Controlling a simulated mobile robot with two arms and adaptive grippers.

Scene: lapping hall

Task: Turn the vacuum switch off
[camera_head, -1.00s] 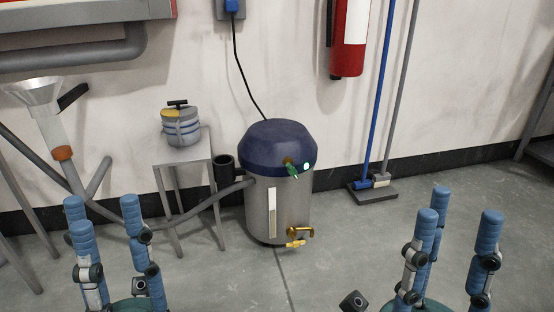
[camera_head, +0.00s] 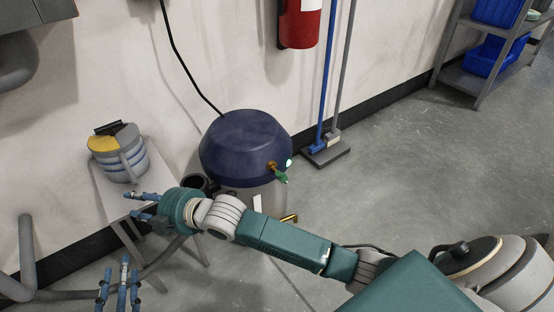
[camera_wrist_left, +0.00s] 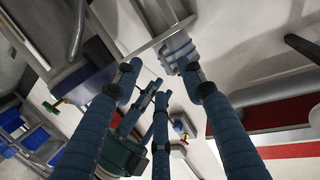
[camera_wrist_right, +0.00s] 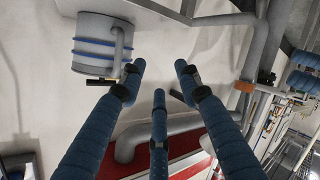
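The vacuum (camera_head: 245,145) stands on the floor against the wall in the head view, with a dark blue domed head on a metal drum. A green lever (camera_head: 281,177) sticks out of its right front beside a brass fitting and a small pale, lit spot. My right arm crosses in front of the drum and hides much of it. My right gripper (camera_head: 130,205) is open and empty, left of the vacuum and near the small table, well away from the lever. My left gripper (camera_head: 118,280) is open and empty at lower left.
A banded canister (camera_head: 118,152) stands on a small metal table (camera_head: 155,180) close to my right gripper. It also shows in the right wrist view (camera_wrist_right: 95,45). A hose runs below. Floor at right is clear.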

